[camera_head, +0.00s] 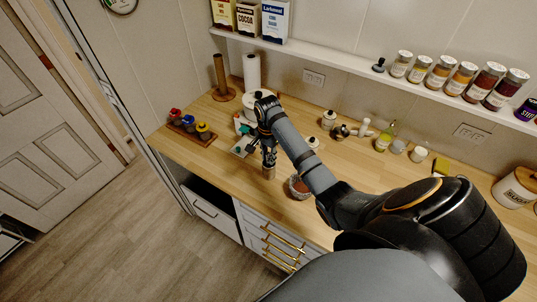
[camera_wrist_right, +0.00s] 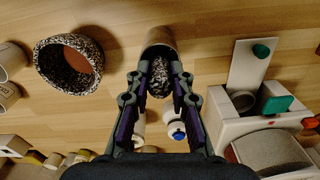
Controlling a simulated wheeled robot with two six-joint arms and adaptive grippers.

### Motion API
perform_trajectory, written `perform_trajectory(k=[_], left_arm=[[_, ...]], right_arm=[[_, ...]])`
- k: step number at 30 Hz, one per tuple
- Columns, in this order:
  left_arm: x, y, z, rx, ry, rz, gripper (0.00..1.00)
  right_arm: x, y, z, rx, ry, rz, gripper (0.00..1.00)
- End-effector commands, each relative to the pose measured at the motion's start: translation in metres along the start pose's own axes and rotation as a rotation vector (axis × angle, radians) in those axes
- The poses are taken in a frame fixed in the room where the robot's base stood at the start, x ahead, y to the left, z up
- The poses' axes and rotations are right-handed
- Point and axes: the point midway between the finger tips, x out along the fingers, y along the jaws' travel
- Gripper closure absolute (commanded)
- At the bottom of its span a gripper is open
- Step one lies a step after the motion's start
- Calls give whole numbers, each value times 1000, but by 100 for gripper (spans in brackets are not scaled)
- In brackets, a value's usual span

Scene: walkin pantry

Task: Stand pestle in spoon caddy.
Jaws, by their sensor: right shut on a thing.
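My right gripper (camera_head: 268,156) is shut on the pestle (camera_wrist_right: 160,76), a black-and-white speckled piece between its fingers (camera_wrist_right: 158,92). The spoon caddy (camera_head: 268,173), a small tan cylinder, stands on the counter directly below the gripper. In the right wrist view the caddy (camera_wrist_right: 159,36) lies just beyond the pestle, and the pestle overlaps its mouth. I cannot tell how far the pestle is inside the caddy. The gripper hides most of the pestle in the head view. My left gripper is not in view.
The speckled mortar (camera_head: 298,187) stands right of the caddy; it also shows in the wrist view (camera_wrist_right: 45,72). A white appliance with green parts (camera_head: 243,146) is behind to the left. A rack of colored-top bottles (camera_head: 190,126) is farther left. The counter's front edge is close.

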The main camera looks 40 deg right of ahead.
Motion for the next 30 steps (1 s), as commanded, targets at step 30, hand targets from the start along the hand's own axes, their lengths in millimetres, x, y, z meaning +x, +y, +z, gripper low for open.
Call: perform_trajectory(k=[30], left_arm=[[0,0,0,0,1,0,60]], right_arm=[[11,0,0,0,0,0,100]])
